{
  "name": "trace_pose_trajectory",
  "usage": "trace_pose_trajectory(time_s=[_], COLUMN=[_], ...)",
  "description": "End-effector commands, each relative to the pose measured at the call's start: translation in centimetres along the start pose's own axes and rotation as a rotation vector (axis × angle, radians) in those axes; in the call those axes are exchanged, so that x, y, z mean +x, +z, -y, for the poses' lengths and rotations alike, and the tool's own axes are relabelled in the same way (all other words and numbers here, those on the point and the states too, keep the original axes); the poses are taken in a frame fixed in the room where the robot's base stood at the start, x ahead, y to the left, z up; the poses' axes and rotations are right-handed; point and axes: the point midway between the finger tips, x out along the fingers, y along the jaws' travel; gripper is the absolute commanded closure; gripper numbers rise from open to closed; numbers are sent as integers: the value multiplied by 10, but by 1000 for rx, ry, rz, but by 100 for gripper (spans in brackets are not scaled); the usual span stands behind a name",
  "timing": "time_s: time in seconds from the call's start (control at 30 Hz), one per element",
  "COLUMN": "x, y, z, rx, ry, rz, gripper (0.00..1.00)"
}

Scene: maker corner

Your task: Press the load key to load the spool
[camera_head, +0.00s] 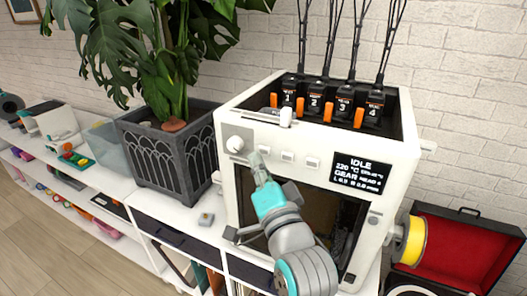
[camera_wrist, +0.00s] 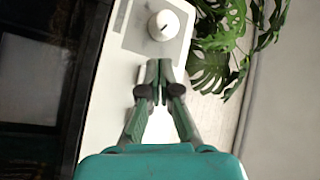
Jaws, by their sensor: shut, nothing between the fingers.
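The white printer (camera_head: 385,150) has a dark screen (camera_head: 361,174) reading IDLE, 220 °C and GEAR HEAD. A row of small white keys (camera_head: 288,156) sits left of the screen; I cannot read any labels, so I cannot tell which is the load key. A round white knob (camera_head: 235,144) is at the row's left end and also shows in the wrist view (camera_wrist: 164,26). My gripper (camera_head: 255,157) is shut and empty, its tips before the panel just right of the knob. In the wrist view its fingertips (camera_wrist: 158,64) are together; contact is unclear. A yellow spool (camera_head: 414,242) is on the printer's right side.
Several black heads numbered 1 to 4 (camera_head: 315,104) stand in the printer's open top, with cables rising. A grey planter (camera_head: 170,154) with a large leafy plant stands close on the left. An open red-lined case (camera_head: 465,255) is at the right.

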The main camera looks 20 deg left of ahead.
Motion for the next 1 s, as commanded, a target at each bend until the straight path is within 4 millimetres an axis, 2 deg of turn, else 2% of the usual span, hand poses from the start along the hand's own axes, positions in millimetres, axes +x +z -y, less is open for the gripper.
trace_pose_trajectory(time_s=[1.0], x=[6], y=[-4], z=[-4], rx=[0], ry=[0], rz=[0], gripper=[100])
